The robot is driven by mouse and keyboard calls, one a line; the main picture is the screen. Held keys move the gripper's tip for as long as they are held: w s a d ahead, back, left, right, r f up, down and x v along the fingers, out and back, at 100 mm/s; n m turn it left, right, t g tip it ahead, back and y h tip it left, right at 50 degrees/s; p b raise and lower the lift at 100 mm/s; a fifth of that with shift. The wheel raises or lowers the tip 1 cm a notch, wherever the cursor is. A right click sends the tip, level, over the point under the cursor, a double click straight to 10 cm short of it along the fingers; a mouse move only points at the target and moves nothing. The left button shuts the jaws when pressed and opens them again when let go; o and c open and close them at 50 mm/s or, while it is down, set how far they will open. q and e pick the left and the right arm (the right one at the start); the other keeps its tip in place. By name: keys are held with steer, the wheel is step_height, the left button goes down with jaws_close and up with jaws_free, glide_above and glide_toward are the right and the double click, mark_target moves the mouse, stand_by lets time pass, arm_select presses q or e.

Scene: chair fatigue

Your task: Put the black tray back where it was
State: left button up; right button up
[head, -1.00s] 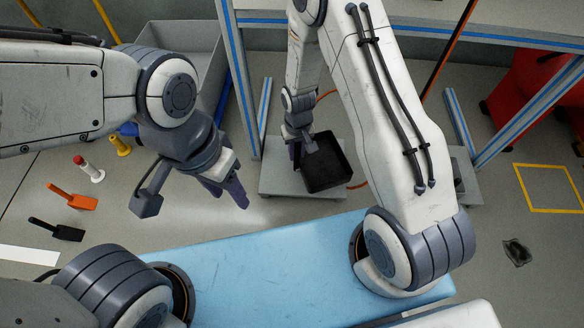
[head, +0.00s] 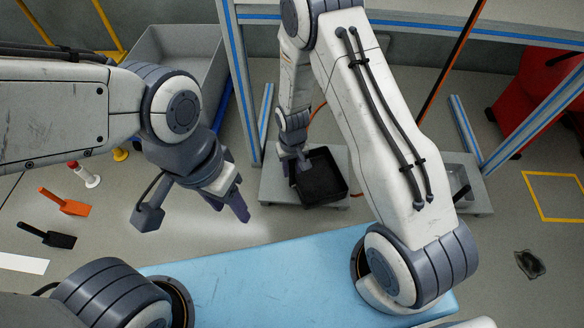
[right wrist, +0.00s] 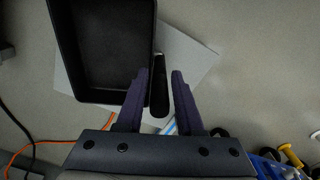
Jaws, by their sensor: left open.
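The black tray (head: 337,192) is over the grey plate (head: 276,188) in the middle of the head view, turned at an angle to it. It also shows at the upper left of the right wrist view (right wrist: 104,45). My right gripper (head: 290,163) is at the tray's left side. My left gripper (head: 240,203) is open and empty, left of the plate.
A metal pan (head: 452,173) stands right of my right arm. A grey bin (head: 175,55) stands behind. The blue surface (head: 265,275) is in front, and blue-striped frame posts stand around the plate.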

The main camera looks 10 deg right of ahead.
steer(key=shift+o, duration=0.6)
